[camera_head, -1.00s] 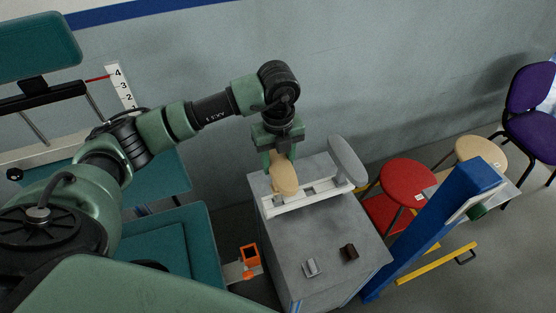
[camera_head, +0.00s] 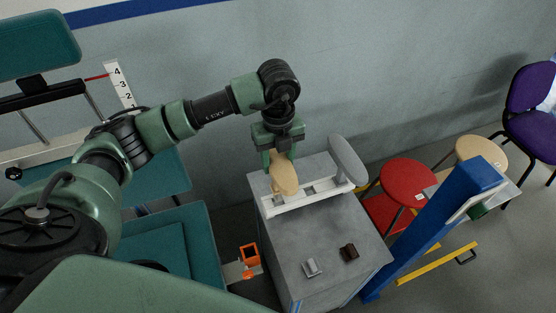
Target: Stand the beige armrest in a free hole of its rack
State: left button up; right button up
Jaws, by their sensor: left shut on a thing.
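The beige armrest (camera_head: 285,181) is upright at the left part of the white rack (camera_head: 307,199), on the grey cabinet top. My left gripper (camera_head: 280,158) comes down from above and is shut on the armrest's far side. I cannot tell whether the armrest's lower end is inside a hole, as its pad hides it. A grey armrest (camera_head: 347,160) stands at the rack's right end. Bare rack with openings shows between the two armrests. My right gripper is not in view.
A small grey metal piece (camera_head: 311,267) and a dark brown block (camera_head: 349,252) lie on the cabinet (camera_head: 327,232). A blue post (camera_head: 437,226) and red stool (camera_head: 407,183) stand to the right. A teal chair (camera_head: 168,250) is to the left.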

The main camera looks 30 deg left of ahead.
pick_arm(q)
jog(key=shift+f+b, duration=2.8)
jog(key=shift+f, duration=0.6)
jog(key=o, duration=1.3)
jog(key=shift+o, duration=0.2)
jog(key=shift+r, duration=0.1)
notch_tip(320, 180, up, 8)
jog(key=shift+f+b, duration=0.15)
jog(key=shift+b, duration=0.55)
